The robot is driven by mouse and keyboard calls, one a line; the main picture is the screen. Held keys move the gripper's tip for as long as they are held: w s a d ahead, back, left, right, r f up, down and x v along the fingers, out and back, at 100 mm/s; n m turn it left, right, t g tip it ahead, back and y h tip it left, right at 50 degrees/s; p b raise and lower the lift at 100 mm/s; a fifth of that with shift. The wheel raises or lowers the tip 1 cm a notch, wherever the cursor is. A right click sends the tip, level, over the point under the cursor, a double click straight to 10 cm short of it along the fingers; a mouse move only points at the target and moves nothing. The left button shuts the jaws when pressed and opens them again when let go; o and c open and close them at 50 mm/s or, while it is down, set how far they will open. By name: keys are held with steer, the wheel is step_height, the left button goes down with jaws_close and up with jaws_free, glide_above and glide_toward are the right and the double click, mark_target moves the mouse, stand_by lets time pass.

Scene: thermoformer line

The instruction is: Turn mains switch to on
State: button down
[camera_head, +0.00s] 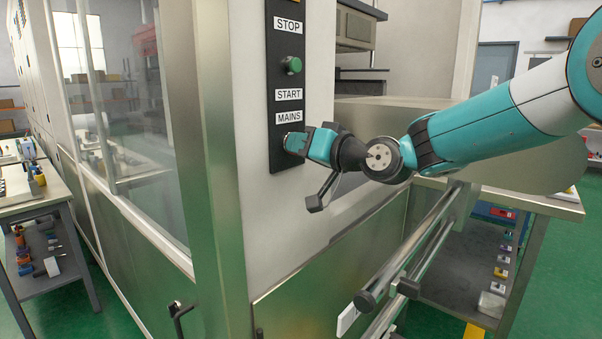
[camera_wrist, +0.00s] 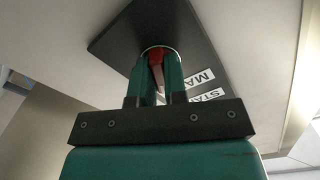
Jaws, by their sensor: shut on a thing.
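The mains switch (camera_wrist: 155,58) shows in the wrist view as a red knob in a pale round collar on the black panel. My gripper (camera_wrist: 160,80) has its two green fingers on either side of the red knob, shut on it. In the head view my gripper (camera_head: 291,143) reaches the lower end of the black control panel (camera_head: 281,72), just below the MAINS label (camera_head: 289,117). There the gripper hides most of the switch. Which way the knob is turned cannot be told.
A green button (camera_head: 291,65) sits higher on the panel, between the STOP (camera_head: 287,25) and START (camera_head: 288,94) labels. Metal rails (camera_head: 415,262) run below my arm. A workbench (camera_head: 545,203) stands at the right, and a glazed machine door (camera_head: 130,110) is at the left.

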steer(key=n+b, duration=0.5)
steer(key=b, duration=0.2)
steer(key=shift+r+n, duration=0.1)
steer(key=shift+n, duration=0.2)
steer(key=c, duration=1.2)
jaws_free()
steer(key=shift+o, duration=0.2)
steer(key=b+v, duration=0.4)
steer(key=v, duration=1.3)
steer(key=shift+s+b, duration=0.25)
steer(key=shift+b, duration=0.05)
steer(key=shift+d, duration=0.15)
